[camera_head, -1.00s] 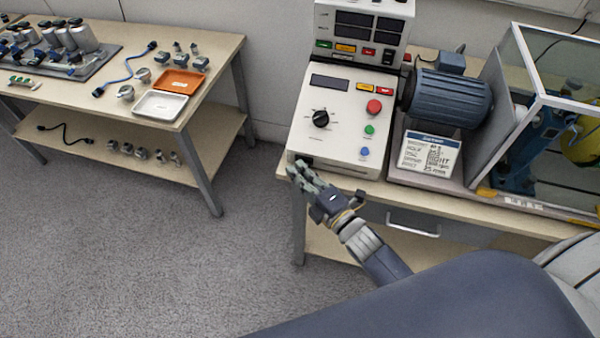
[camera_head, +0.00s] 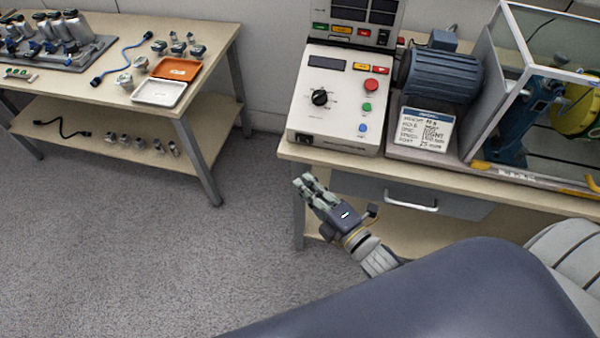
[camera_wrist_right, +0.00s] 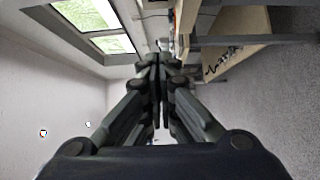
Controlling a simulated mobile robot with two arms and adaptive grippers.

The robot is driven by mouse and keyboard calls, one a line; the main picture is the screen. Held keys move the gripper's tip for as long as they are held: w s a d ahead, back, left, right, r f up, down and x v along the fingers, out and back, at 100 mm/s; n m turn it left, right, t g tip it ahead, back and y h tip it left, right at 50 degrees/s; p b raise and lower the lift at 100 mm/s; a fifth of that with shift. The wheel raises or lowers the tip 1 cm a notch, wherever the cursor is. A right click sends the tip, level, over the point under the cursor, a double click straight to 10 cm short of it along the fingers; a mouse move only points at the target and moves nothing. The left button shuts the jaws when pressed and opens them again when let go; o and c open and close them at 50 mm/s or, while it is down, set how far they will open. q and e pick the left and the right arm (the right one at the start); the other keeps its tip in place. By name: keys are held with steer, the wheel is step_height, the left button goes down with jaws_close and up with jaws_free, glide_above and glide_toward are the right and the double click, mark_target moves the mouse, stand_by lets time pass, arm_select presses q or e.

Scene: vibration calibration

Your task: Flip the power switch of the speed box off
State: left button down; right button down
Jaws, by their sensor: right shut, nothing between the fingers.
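The speed box (camera_head: 333,117) is a white console with a sloped panel near the left end of the right-hand table. It has a display, a black knob (camera_head: 320,97), a red button, and green and blue buttons. A small black switch (camera_head: 304,138) sits low on its front face at the left corner; which way it is set is too small to tell. My right gripper (camera_head: 305,181) is shut and empty, below and in front of that corner, clear of the box. Its closed fingers also show in the right wrist view (camera_wrist_right: 159,75). My left gripper is not in view.
A blue motor (camera_head: 440,82), a label card (camera_head: 421,130) and a glass-sided enclosure (camera_head: 490,105) stand right of the box. A drawer handle (camera_head: 411,200) juts out below the tabletop. The left table (camera_head: 95,93) holds trays and parts. Floor between the tables is clear.

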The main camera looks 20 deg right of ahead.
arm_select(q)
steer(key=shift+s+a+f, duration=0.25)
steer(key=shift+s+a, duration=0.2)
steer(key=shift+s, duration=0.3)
arm_select(e)
steer(key=shift+a+v, duration=0.2)
steer(key=shift+v, duration=1)
